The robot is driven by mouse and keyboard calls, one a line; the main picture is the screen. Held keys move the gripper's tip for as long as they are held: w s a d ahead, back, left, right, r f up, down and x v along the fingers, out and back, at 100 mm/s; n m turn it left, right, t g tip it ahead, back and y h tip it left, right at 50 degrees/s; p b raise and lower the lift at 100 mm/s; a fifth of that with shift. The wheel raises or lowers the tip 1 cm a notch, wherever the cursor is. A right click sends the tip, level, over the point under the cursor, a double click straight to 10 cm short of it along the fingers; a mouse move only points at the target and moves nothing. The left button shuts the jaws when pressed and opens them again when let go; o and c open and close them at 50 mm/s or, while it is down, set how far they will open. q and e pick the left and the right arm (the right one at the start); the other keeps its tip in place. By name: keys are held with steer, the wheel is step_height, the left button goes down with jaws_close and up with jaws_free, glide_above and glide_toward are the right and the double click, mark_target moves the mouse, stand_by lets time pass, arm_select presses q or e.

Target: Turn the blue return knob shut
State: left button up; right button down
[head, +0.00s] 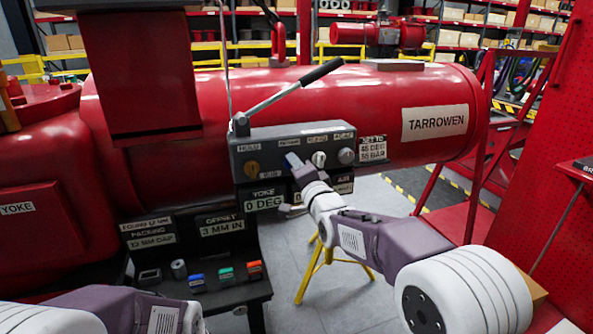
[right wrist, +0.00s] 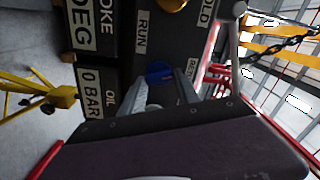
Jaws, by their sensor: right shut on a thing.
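The blue return knob (head: 291,160) is on the front of the grey control block (head: 270,148), between a brass-yellow knob (head: 252,168) and a white knob (head: 318,158). My right gripper (head: 297,168) is at the blue knob and covers part of it. In the right wrist view the blue knob (right wrist: 158,70) sits between the two grey fingers of my right gripper (right wrist: 160,84), which are shut on it. The knob's exact turn angle is hard to make out. My left arm shows at the bottom left of the head view, but its gripper is out of frame.
A lever (head: 290,97) with a black grip rises from the block's top. A grey knob (head: 346,155) is at the block's right end. A black stand (head: 200,262) with small coloured parts is lower left. A yellow tripod stand (head: 322,270) is behind my right arm.

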steer(key=shift+f+m, duration=0.1)
steer(key=shift+m, duration=1.5)
steer(key=c, duration=0.9)
jaws_free()
steer(key=v, duration=0.9)
steer(key=shift+d, duration=0.1)
